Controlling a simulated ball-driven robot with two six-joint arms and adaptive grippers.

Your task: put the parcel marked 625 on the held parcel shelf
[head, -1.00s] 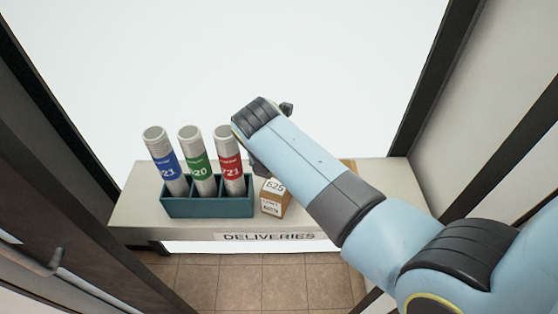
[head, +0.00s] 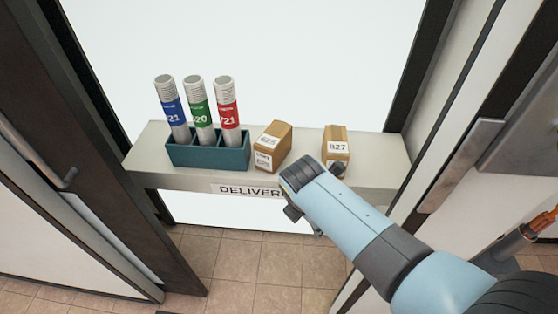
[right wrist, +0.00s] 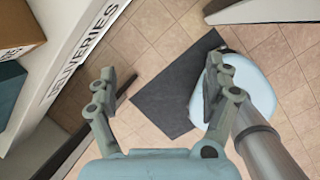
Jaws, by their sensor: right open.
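The parcel marked 625 (head: 277,142) is a small tan box with a white label. It stands on the deliveries shelf (head: 380,172), just right of the teal tube rack. My right gripper (head: 305,221) is in front of the shelf's front edge, apart from the parcel and partly hidden under its own wrist. In the right wrist view the right gripper (right wrist: 162,88) is open and empty above the floor. Part of a tan box (right wrist: 20,24) shows at that view's top left corner. My left gripper is not in view. I cannot make out the held parcel shelf.
A second parcel, marked 827 (head: 336,142), stands further right on the same shelf. The teal rack (head: 208,156) holds a blue, a green and a red labelled tube. A dark mat (right wrist: 165,100) lies on the tiled floor. Dark frames flank the shelf.

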